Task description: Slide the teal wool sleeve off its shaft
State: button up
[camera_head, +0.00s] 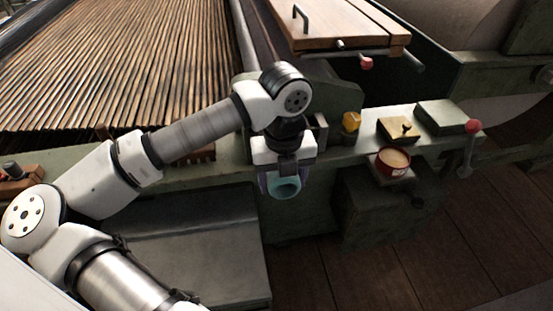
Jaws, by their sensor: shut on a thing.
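The teal sleeve (285,188) shows as a short ring below my gripper (281,181), in front of the green machine's edge. My gripper points down and is shut on the sleeve. The sleeve's open end faces the camera, and its inside looks pale. The fingers and the wrist hide its upper part. I cannot make out a shaft, or tell whether the sleeve is around one.
A red-knobbed lever (470,145) stands at far right. Wooden slats (120,65) fill the upper left.

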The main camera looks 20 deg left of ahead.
jog(key=s+d+b, duration=0.1)
jog(key=s+d, duration=0.3)
jog(key=s, duration=0.1)
jog(key=shift+s+b, duration=0.4)
dwell(0.9)
jog(key=shift+r, duration=0.1)
jog(key=shift+s+d+r+p, duration=0.4)
jog(key=shift+s+d+r, duration=0.15)
jog(key=shift+s+r, duration=0.25)
jog(key=shift+s+d+r+p, duration=0.4)
jog(key=shift+s+d+r, duration=0.15)
jog(key=shift+s, duration=0.3)
